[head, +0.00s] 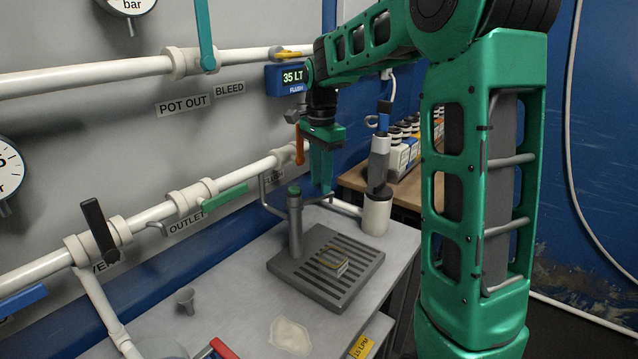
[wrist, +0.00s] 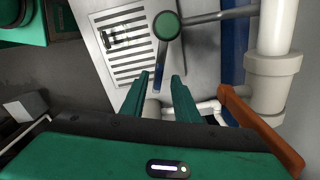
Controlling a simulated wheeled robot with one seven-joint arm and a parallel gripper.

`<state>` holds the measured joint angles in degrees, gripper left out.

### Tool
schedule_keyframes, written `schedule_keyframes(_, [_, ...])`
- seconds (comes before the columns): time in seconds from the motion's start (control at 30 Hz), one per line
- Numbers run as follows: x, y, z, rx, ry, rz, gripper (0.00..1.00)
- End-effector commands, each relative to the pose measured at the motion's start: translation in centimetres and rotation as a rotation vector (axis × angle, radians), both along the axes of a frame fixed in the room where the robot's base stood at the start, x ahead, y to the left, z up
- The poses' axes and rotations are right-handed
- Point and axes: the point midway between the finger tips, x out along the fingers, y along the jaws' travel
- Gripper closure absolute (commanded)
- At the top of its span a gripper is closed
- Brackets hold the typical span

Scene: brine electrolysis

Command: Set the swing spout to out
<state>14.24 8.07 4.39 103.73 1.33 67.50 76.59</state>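The swing spout is a grey post (head: 295,225) with a green cap, at the wall-side edge of the slotted drain tray (head: 305,287). In the wrist view its green cap (wrist: 166,26) is at the top. The short spout arm (wrist: 160,65), with a blue strip near its end, points from the cap down the picture toward me. My gripper (head: 322,188) points down near the spout's end. In the wrist view my gripper (wrist: 160,77) is open, with the spout's end showing between its two fingers. I cannot tell whether a finger touches it.
An orange valve lever (wrist: 250,118) and a white wall pipe (wrist: 270,65) are close to the right of my gripper in the wrist view. A white-based cylinder (head: 377,212) stands behind the tray. A small wire-like item (head: 334,262) sits on the tray.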

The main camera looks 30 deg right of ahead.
Motion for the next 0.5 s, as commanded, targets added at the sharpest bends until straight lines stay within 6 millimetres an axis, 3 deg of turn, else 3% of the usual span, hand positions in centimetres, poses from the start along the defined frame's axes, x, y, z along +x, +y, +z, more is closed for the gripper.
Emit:
schedule_keyframes(0.43, [0.0,0.03,-1.04,0.0,0.0,0.001,0.72])
schedule_keyframes(0.5, [0.0,0.03,-1.03,0.0,0.0,0.001,0.89])
